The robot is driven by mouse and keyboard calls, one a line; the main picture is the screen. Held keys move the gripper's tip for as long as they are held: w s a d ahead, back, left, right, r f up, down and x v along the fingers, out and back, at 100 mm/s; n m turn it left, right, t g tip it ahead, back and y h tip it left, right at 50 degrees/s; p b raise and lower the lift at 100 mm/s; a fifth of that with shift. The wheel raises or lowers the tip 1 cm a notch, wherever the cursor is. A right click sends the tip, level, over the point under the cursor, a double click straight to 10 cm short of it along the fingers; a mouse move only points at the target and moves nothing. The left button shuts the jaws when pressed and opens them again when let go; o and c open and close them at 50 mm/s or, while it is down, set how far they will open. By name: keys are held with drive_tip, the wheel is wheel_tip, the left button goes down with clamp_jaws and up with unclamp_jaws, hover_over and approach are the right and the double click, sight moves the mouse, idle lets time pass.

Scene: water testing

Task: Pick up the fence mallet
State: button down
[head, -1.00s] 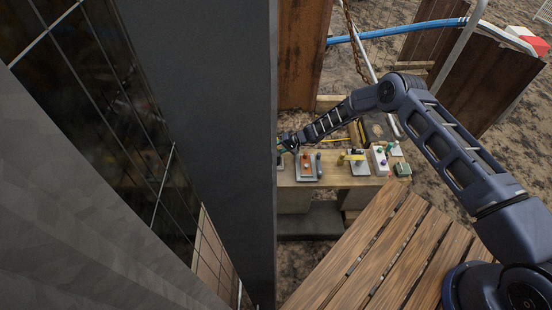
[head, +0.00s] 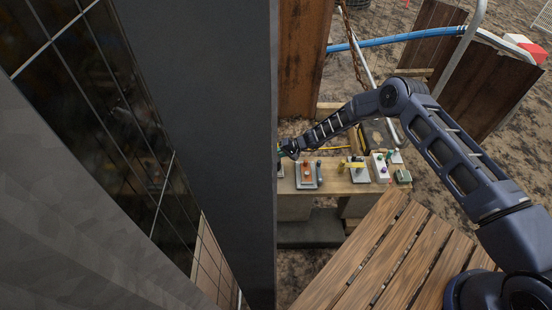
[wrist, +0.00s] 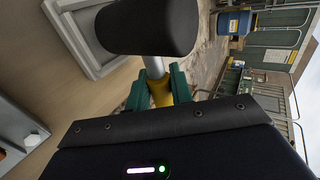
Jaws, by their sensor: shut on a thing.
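The fence mallet (wrist: 148,28) shows in the wrist view, with a thick black cylindrical head, a silver shaft and a yellow section of handle. My gripper (wrist: 159,88) has its green fingers shut on the yellow section, one on each side. The head lies beyond the fingers, at the top of the picture. In the head view my gripper (head: 284,149) is at the left end of the wooden bench, partly hidden by a dark upright panel. The mallet cannot be made out there. Whether it touches the bench is unclear.
The bench (head: 330,187) carries several small devices, including a grey-framed unit (head: 308,175) just right of my gripper and a white box (head: 380,167). The dark panel (head: 215,120) blocks the left side. A slatted wooden surface (head: 385,255) is in front.

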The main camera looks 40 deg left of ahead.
wheel_tip(320, 180, up, 19)
drive_tip(key=shift+f, duration=0.2)
drive_tip(key=c, duration=1.8)
unclamp_jaws()
clamp_jaws()
drive_tip(key=w+d+f+n+g+h, duration=0.1)
drive_tip(key=w+d+f+n+h, duration=0.1)
drive_tip(key=d, duration=0.4)
drive_tip(key=w+d+f+n+g+h, duration=0.2)
drive_tip(key=d+n+h, duration=0.1)
drive_tip(key=d, duration=0.2)
drive_tip(key=shift+w+d+f+n, duration=0.15)
drive_tip(key=shift+w+d+n, duration=0.2)
drive_tip(key=shift+w+n, duration=0.05)
